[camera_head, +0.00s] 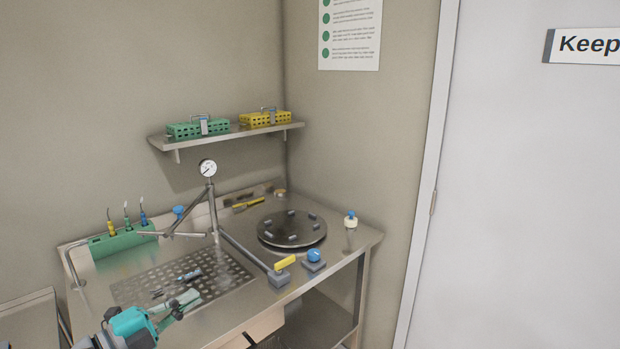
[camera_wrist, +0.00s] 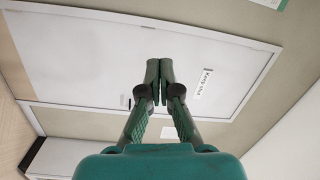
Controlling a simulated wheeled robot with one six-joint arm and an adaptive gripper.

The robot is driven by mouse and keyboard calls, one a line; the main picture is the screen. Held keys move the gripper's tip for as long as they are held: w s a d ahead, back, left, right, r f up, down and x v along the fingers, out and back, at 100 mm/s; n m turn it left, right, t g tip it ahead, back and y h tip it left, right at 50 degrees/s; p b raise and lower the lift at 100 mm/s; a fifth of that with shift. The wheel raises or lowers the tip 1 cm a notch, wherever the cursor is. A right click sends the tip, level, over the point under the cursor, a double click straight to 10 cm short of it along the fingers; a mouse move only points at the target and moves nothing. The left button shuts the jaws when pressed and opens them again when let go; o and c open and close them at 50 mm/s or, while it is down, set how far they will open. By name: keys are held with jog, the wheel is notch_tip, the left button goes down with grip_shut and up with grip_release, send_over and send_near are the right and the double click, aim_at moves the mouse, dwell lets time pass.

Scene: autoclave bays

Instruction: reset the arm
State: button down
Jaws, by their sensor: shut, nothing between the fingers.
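My gripper (camera_head: 178,304) is at the lower left of the head view, in front of and above the near edge of the steel bench (camera_head: 228,318). It is shut and empty. In the wrist view my gripper (camera_wrist: 159,82) shows with its two green fingers together, pointing towards a white door (camera_wrist: 90,55) with a sign. Nothing is held between the fingertips.
The bench holds a perforated plate (camera_head: 218,282) with small tools, a green tool rack (camera_head: 122,240), a gauge (camera_head: 208,168) on a jointed stand, and a dark round plate (camera_head: 291,238). A shelf (camera_head: 226,135) bears green and yellow baskets. The white door (camera_head: 520,200) is at right.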

jog(key=w+d+f+n+y, duration=0.1)
jog(key=d+f+n+y, duration=0.1)
jog(key=d+f+n, duration=0.65)
jog(key=w+d+f+n+y, duration=0.25)
jog(key=d+f, duration=0.25)
jog(key=f, duration=0.9)
jog(key=s+d+f+n+y, duration=0.5)
jog(key=s+d+f+n, duration=0.2)
jog(key=s+d+f, duration=0.8)
jog(key=s+d+f+n+g+y, duration=0.15)
jog(key=s+d, duration=0.25)
jog(key=s, duration=0.4)
jog(key=s+d+f+n+y, duration=0.1)
jog(key=s+d+n+y, duration=0.15)
jog(key=s+d, duration=0.45)
jog(key=s+d+r+n+t+h, duration=0.1)
jog(key=s+d+r+t, duration=0.1)
jog(key=s+r, duration=1.6)
jog(key=shift+s+n, duration=0.3)
jog(key=shift+s, duration=0.2)
